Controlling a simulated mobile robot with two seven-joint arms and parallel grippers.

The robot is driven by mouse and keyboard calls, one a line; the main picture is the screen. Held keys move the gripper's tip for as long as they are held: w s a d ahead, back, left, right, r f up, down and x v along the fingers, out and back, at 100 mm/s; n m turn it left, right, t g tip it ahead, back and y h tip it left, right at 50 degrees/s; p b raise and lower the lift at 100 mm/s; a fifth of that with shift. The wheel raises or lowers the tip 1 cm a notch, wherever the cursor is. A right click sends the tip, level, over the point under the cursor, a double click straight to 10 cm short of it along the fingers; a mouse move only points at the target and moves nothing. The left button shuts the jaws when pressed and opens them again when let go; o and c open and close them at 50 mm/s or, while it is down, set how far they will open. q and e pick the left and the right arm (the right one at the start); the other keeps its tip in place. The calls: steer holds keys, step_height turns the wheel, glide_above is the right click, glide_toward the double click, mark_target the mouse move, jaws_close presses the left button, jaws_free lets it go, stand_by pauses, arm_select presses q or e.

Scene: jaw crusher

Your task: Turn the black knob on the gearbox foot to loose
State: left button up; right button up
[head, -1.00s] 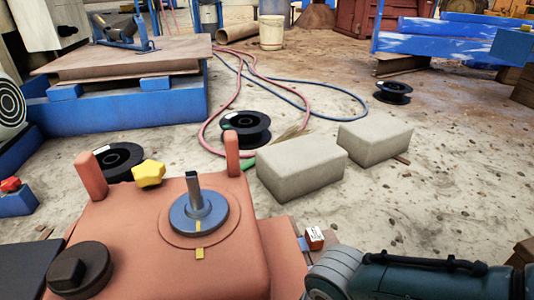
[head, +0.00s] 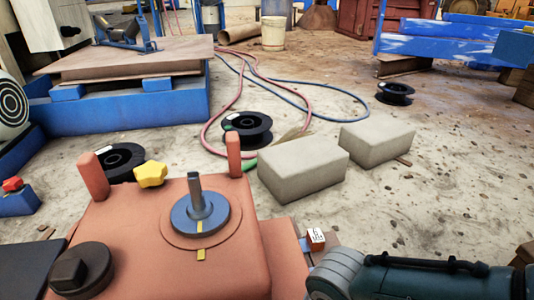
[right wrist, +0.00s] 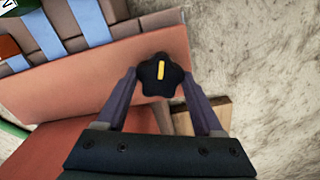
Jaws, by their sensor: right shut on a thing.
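The black knob (right wrist: 161,80) is star-shaped with a yellow stripe. In the right wrist view its stripe stands nearly upright in the picture. My right gripper (right wrist: 160,74) is shut on it, with one finger on each side. The knob is by the salmon-coloured gearbox foot (right wrist: 100,75). In the head view the gearbox (head: 130,225) fills the lower left, and the knob and my right gripper are hidden there. Only my right arm shows at the lower right. My left gripper is in neither view.
Two concrete blocks (head: 303,168) lie behind.

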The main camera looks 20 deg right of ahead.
steer(key=o, duration=1.4)
steer(key=shift+r, duration=0.1)
step_height(320, 180, up, 10)
steer(key=p, duration=0.9)
